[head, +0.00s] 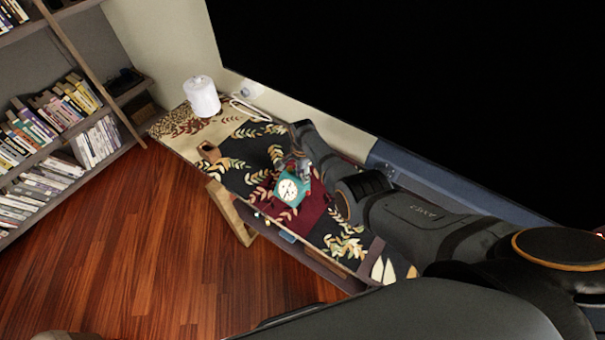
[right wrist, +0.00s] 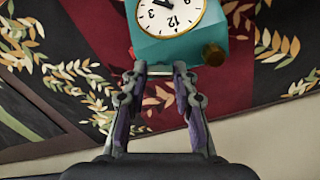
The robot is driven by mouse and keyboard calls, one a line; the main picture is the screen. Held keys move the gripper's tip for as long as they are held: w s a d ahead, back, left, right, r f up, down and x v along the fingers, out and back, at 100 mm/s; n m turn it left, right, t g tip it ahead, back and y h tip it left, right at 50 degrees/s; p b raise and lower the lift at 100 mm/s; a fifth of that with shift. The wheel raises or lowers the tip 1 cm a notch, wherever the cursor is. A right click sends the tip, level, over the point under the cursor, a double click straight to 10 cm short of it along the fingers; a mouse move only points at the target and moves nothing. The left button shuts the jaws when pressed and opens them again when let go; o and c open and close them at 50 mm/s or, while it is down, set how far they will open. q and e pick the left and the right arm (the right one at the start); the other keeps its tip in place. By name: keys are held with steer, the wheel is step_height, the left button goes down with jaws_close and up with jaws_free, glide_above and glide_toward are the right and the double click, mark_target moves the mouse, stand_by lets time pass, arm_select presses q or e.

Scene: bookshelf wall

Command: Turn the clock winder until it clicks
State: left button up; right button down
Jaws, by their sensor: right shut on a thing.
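The teal clock (head: 291,188) with a white dial stands on the patterned table top. In the right wrist view the clock (right wrist: 180,47) shows upside down at the top edge, partly cut off. A brownish knob (right wrist: 213,55) sticks out at its corner. My right gripper (head: 299,168) is at the clock's top edge; in the right wrist view its fingers (right wrist: 161,70) meet the teal edge beside the knob, with a narrow gap between them. It is shut on part of the clock; exactly which part is not clear. My left gripper is not in view.
A white cylinder (head: 201,96) stands at the table's far left end, with a small brown object (head: 208,152) nearer. The table (head: 243,172) runs along the wall. A bookshelf (head: 75,154) is at the left; the wooden floor (head: 150,245) between is clear.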

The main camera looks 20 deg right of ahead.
stand_by(0.5)
steer(key=c, duration=1)
jaws_free()
steer(key=shift+c, duration=0.2)
step_height(320, 180, up, 12)
